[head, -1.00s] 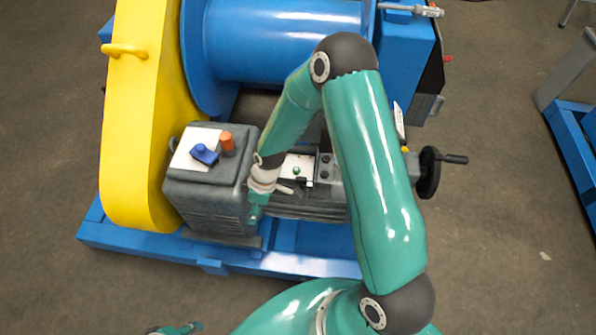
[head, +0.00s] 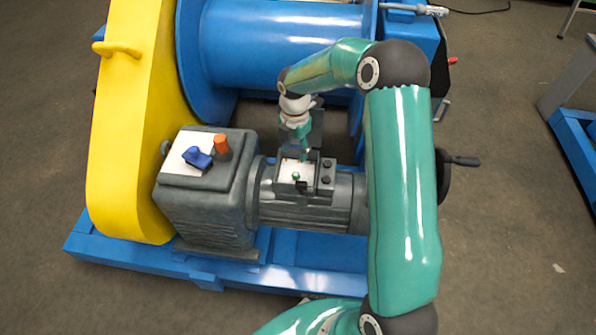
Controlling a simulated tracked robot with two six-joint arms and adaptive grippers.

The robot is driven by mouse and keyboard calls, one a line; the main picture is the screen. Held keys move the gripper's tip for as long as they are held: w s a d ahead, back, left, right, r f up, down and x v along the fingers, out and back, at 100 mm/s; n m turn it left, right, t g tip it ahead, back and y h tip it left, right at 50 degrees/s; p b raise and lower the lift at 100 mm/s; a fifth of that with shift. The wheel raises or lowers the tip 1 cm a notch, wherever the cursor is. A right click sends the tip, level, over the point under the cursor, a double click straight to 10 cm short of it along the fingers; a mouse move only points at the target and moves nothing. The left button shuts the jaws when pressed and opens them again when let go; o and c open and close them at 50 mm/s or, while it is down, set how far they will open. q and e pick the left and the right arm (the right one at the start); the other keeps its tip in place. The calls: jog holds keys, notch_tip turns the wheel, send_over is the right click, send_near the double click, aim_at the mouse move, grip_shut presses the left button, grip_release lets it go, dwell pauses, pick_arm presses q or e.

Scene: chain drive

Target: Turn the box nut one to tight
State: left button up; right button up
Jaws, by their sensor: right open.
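The grey motor (head: 305,215) lies on the blue base frame, with an open terminal box (head: 318,190) on its top. The box has a pale inside (head: 288,168) and a small green part (head: 296,177) in it; whether this is box nut one I cannot tell. My right gripper (head: 304,157) points down at the far edge of the box, close above it. It is open, and nothing shows in its fingers. Contact with any nut cannot be made out at this size. My left gripper is not in view.
A grey gearbox (head: 205,210) left of the motor carries a white sheet (head: 178,165), a blue part (head: 197,158) and an orange part (head: 222,146). A black handwheel (head: 444,175) is at right.

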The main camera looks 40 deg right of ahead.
aim_at(295, 174)
notch_tip(295, 174, down, 11)
jog(key=shift+f+b, duration=0.1)
jog(key=shift+b, duration=0.45)
grip_shut()
jog(key=shift+d, duration=0.35)
jog(key=shift+a, duration=0.35)
